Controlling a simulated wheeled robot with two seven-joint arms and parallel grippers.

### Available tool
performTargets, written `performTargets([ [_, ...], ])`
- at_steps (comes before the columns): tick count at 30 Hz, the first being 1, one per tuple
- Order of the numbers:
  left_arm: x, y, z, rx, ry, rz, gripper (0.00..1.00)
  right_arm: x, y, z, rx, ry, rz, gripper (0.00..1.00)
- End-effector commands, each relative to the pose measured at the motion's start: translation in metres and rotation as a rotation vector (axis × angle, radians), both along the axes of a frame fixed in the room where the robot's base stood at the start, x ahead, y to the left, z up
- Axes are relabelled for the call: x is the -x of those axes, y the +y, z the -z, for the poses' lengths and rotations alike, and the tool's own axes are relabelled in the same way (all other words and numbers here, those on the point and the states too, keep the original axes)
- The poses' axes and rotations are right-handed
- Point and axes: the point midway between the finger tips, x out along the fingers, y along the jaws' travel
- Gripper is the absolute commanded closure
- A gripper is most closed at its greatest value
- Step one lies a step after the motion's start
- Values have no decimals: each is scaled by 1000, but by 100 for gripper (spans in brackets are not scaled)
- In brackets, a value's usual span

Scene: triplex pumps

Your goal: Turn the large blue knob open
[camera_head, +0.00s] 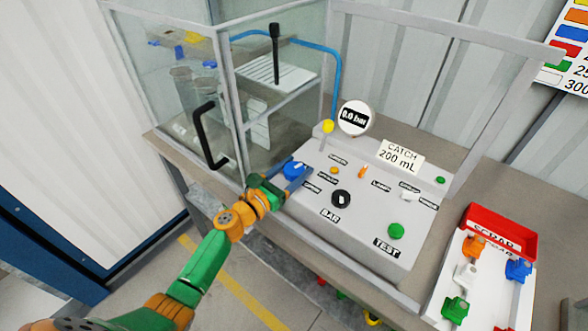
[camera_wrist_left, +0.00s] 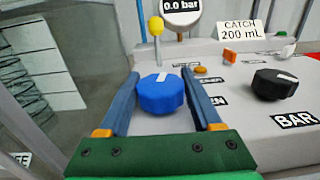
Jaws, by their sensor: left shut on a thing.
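The large blue knob (camera_head: 292,169) sits at the left of the sloped control panel (camera_head: 320,222). My left gripper (camera_head: 293,176) reaches it from the lower left and is shut on it. In the left wrist view the blue knob (camera_wrist_left: 160,95) lies between the two blue fingers, with a white mark on its top. Part of the knob is hidden by the gripper in the head view. My right gripper is not in view.
A black BAR knob (camera_head: 341,199) and a green TEST button (camera_head: 396,231) are to the right. A yellow-tipped lever (camera_head: 327,127) and a 0.0 bar gauge (camera_head: 355,118) stand behind. A glass enclosure with a black handle (camera_head: 210,136) is at the left. A red scrap bin (camera_head: 500,231) is at right.

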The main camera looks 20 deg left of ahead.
Motion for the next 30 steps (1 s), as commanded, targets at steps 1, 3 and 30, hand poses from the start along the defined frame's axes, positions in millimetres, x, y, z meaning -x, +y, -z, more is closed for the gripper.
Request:
performTargets([
  [1,-1,1,3,-5,-2,33,90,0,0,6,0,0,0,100],
  [3,-1,1,4,-5,-2,87,90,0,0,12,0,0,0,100],
  [30,1,-2,1,-1,2,412,90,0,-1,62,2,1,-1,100],
])
